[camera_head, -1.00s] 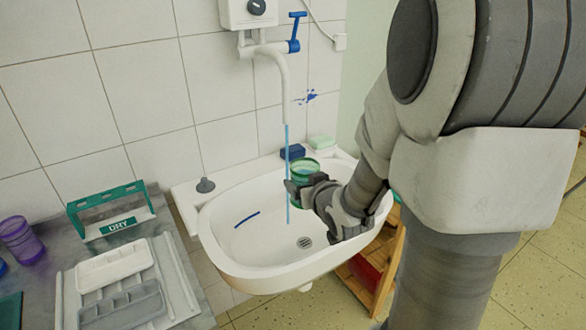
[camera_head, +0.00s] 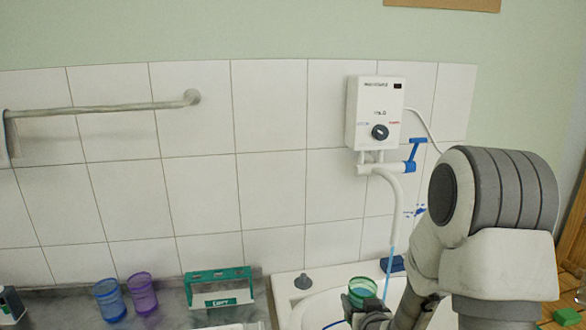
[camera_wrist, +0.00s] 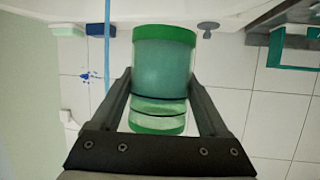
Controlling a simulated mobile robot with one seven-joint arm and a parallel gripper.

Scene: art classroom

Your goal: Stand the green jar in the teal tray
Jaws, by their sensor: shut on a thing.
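The green jar (camera_head: 362,287) is clear with green bands. It also shows large in the wrist view (camera_wrist: 162,75), between the two fingers. My gripper (camera_wrist: 160,97) is shut on it, with a finger along each side. In the head view the jar is above the sink, beside the blue water stream, and my gripper (camera_head: 370,314) is partly cut off by the lower edge. The teal tray (camera_head: 219,274), a box-like holder with a white label, stands on the counter left of the sink. It also shows at the wrist view's upper right (camera_wrist: 275,50).
A blue cup (camera_head: 109,300) and a purple cup (camera_head: 142,293) stand on the counter left of the tray. The white sink (camera_head: 290,297) has a dark plug (camera_head: 303,281) on its rim. A water heater (camera_head: 375,113) with a spout (camera_head: 397,210) hangs above.

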